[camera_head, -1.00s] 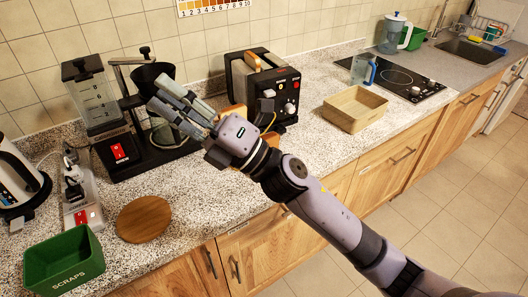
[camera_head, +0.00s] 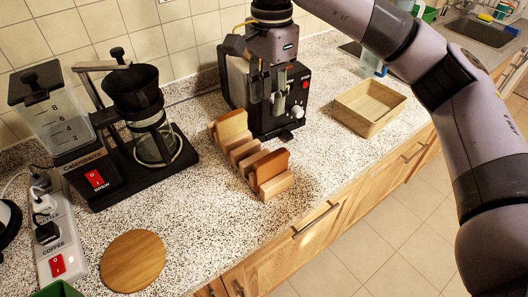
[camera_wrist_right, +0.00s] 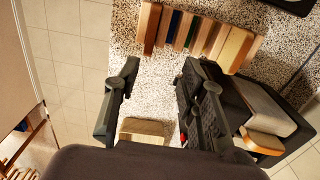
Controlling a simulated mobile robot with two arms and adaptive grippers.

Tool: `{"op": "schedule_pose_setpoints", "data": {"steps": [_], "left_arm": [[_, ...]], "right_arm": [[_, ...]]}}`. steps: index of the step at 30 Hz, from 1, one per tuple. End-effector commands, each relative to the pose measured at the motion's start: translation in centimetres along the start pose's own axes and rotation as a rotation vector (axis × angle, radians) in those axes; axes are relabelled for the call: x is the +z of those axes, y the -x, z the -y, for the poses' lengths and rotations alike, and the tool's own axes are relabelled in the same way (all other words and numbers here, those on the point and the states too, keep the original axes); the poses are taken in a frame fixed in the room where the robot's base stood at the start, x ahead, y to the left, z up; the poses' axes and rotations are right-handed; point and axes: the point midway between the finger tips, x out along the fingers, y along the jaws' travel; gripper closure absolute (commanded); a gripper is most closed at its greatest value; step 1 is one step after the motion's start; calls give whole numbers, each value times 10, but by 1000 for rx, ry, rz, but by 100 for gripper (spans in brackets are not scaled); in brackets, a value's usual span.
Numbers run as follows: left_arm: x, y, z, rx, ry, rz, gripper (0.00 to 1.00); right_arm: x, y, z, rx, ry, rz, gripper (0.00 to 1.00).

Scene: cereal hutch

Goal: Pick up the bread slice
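A wooden rack (camera_head: 250,152) stands on the speckled counter and holds two visible bread slices, one at the back left (camera_head: 232,128) and a browner one at the front right (camera_head: 272,165). The rack also shows at the top of the right wrist view (camera_wrist_right: 192,35). My right gripper (camera_head: 275,105) hangs pointing down, in front of the black toaster (camera_head: 296,75) in the head view and behind the rack. Its two fingers (camera_wrist_right: 160,100) are apart with nothing between them. Whether it touches the toaster cannot be told. My left gripper is not in view.
A coffee maker (camera_head: 150,130), a power strip (camera_head: 58,240) and a round wooden board (camera_head: 133,261) are on the left. An empty wooden box (camera_head: 368,105) stands right of the toaster. The counter between rack and box is clear.

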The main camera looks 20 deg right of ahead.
Motion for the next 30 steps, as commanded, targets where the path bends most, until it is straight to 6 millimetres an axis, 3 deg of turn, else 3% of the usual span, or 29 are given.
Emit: {"op": "schedule_pose_setpoints", "data": {"steps": [4, 9, 12, 16, 23, 30], "left_arm": [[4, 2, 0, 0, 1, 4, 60], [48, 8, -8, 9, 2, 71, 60], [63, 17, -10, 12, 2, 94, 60], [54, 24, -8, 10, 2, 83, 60], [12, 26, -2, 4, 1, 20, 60], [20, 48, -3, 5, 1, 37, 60]], "right_arm": [[-1, -18, -2, 8, 2, -6, 62], [-1, -50, -2, 7, 1, -2, 62], [-1, -70, -2, 8, 1, -3, 62], [-1, -95, -2, 7, 1, -4, 62], [-1, -118, -1, 2, 1, -3, 62], [-2, -145, -4, 7, 0, -2, 62]]}}
